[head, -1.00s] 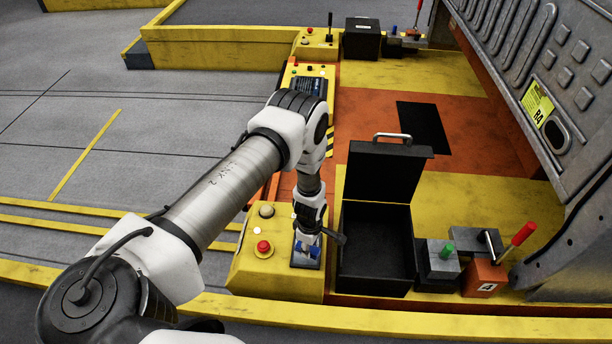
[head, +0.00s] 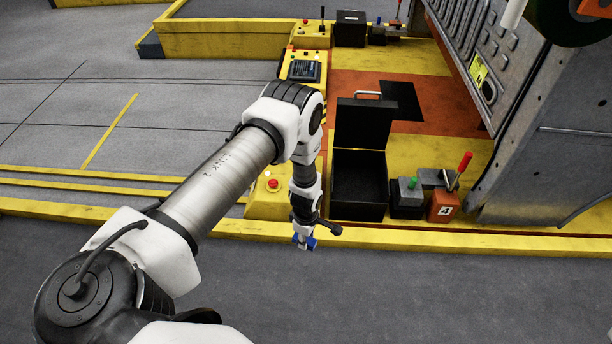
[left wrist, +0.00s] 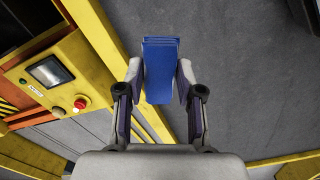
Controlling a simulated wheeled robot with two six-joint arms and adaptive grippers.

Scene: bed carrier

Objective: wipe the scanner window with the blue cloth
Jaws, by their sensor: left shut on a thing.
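My left gripper (head: 301,238) is shut on the blue cloth (head: 311,243). It hangs in front of the yellow console, over the grey floor. In the left wrist view the cloth (left wrist: 160,68) is a folded blue block between the two fingers. The scanner window (left wrist: 49,71) is a grey pane in a dark frame on the yellow console (left wrist: 78,50), beside a red button (left wrist: 80,103). The cloth is apart from it. In the head view my left arm hides the window; only the console's left part (head: 262,203) shows. My right gripper is not in view.
An open black box (head: 358,185) stands right of my left gripper. Beyond it are a block with a green knob (head: 410,184) and an orange block with a red lever (head: 443,207). A yellow kerb (head: 420,238) runs along the front. The grey floor before it is clear.

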